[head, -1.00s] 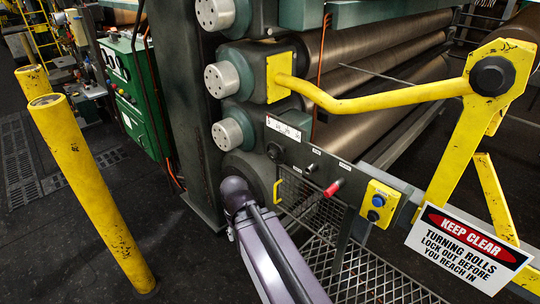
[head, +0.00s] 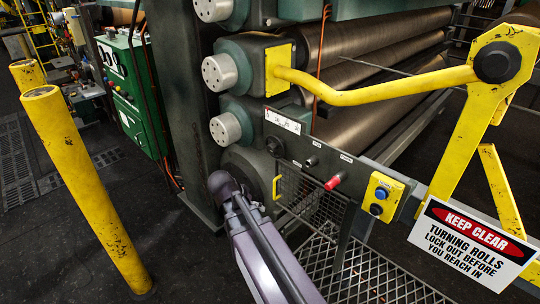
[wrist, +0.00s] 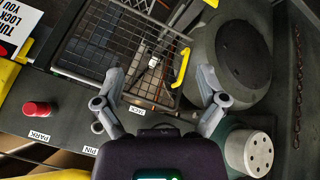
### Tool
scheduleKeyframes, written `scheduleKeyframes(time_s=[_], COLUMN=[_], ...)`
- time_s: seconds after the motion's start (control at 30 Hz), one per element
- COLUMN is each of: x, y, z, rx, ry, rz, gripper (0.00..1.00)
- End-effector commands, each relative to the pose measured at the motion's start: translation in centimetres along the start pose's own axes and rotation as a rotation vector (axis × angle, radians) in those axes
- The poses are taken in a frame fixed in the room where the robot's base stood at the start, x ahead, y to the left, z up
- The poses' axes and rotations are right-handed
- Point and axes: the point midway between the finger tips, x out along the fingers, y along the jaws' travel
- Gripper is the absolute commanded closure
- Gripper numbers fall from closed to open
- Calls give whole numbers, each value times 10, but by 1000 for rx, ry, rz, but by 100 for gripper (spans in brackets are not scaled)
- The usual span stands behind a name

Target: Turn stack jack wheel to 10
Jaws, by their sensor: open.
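A dark panel (head: 297,151) on the machine's near side carries a white numbered scale (head: 283,121), its figures too small to read. A black round knob (head: 275,146) sits just below the scale; I cannot tell for sure that it is the stack jack wheel. No pointer reading is legible. My gripper (wrist: 160,75) is open and empty in the wrist view, its fingers in front of a wire-mesh guard. The knob and scale do not show there. In the head view my arm's end is left of the panel; the fingers are hidden.
A red knob (head: 333,184) labelled PARK and a yellow button box (head: 382,197) are on the panel. A yellow handle (wrist: 182,68) is on the mesh guard (wrist: 110,45). Grey roll ends (head: 225,129) stand close by. A yellow post (head: 85,185) stands left.

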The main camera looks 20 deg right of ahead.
Motion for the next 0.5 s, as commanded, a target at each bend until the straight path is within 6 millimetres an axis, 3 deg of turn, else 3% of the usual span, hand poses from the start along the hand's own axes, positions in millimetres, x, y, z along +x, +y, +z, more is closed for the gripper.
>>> scheduleKeyframes(time_s=[0.2, 0.5], x=[14, 10], y=[-10, -23], z=[-37, -85], rx=[300, 690], ry=[210, 543], rz=[92, 96], gripper=[9, 9])
